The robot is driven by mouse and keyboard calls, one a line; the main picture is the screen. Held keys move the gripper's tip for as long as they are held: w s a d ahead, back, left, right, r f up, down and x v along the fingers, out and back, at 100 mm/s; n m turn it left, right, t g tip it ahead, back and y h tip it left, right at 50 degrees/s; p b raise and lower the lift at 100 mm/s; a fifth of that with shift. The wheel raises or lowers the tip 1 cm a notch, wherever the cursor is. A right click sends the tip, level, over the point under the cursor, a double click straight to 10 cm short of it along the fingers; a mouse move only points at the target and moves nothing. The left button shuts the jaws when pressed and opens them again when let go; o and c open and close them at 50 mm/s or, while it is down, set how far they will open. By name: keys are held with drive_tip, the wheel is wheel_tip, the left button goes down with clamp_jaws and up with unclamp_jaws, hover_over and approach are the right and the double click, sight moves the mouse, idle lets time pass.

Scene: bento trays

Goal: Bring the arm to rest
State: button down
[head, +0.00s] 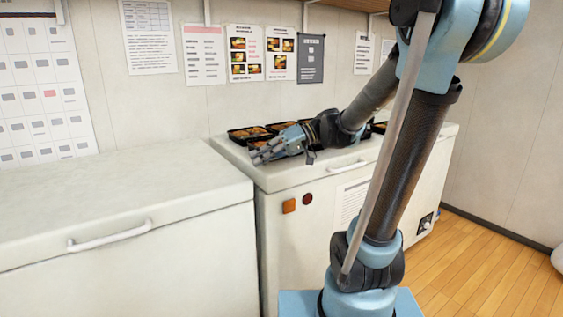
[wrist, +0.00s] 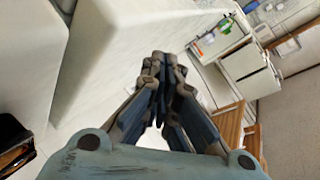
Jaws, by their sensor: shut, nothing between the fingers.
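My gripper (head: 268,152) is at the end of my raised arm, above the front part of the right freezer's white lid (head: 290,178). It points left in the head view. In the wrist view my gripper (wrist: 162,62) has its fingers together with nothing between them. Several black bento trays (head: 248,133) with food lie on the lid behind my gripper. Part of the row is hidden behind my arm. The edge of a dark tray (wrist: 12,140) shows at the left of the wrist view.
A lower white chest freezer (head: 110,210) with a handle stands at the left, its top bare. Papers (head: 250,53) hang on the back wall. Wooden floor (head: 480,260) is open at the right. A white cabinet (wrist: 250,75) and shelf items show far off in the wrist view.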

drive_tip(key=s+d+f+m+t+h, duration=0.2)
drive_tip(key=s+d+f+m+h, duration=0.2)
drive_tip(key=d+f, duration=0.5)
drive_tip(key=s+d+f+m+t+h, duration=0.3)
drive_tip(key=s+d+f+m+h, duration=0.2)
drive_tip(key=d, duration=1.1)
wheel_tip(320, 180, down, 6)
drive_tip(key=s+h, duration=0.2)
drive_tip(key=h, duration=0.2)
drive_tip(key=shift+d+r, duration=0.2)
drive_tip(key=shift+d, duration=0.15)
drive_tip(key=shift+a, duration=0.1)
